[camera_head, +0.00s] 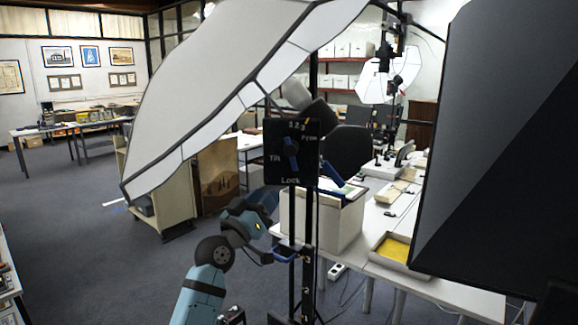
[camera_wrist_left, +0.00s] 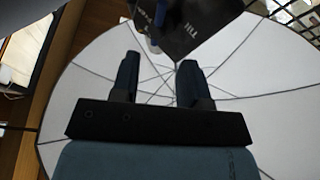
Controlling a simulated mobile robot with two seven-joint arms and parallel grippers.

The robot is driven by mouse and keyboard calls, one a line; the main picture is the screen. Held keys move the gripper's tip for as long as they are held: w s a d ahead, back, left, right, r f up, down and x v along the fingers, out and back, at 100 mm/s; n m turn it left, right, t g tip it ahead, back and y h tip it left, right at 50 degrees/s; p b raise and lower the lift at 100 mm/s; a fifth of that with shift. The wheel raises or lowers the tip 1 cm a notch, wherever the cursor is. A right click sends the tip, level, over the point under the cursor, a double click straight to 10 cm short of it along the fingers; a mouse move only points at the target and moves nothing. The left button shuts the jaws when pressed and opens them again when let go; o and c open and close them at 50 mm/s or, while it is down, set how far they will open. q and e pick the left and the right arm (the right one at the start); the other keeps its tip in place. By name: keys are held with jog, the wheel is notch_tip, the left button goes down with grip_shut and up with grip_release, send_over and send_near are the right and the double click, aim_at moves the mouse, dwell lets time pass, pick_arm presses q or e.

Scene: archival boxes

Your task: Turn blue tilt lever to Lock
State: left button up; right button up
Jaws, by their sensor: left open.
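A black panel (camera_head: 275,172) on the light stand carries white markings, with "Tilt" at its left and "Lock" at its bottom. The blue tilt lever (camera_head: 291,152) sits mid-panel, close to upright and slightly tilted; which end is its pointer I cannot tell. My left gripper (camera_head: 272,197) is below and left of the panel, apart from it. In the left wrist view, its two dark fingers (camera_wrist_left: 157,66) are spread with nothing between them. My right gripper is not in view.
A large white umbrella (camera_head: 225,65) spreads at upper left, close to the panel. A dark softbox (camera_head: 495,160) blocks the right side. An archival box (camera_head: 338,226) stands on the white table behind.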

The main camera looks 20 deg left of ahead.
aim_at(292, 153)
pick_arm(q)
jog(key=shift+p+x, duration=1.35)
jog(key=shift+x, duration=4.6)
jog(key=shift+f, duration=0.15)
grip_shut()
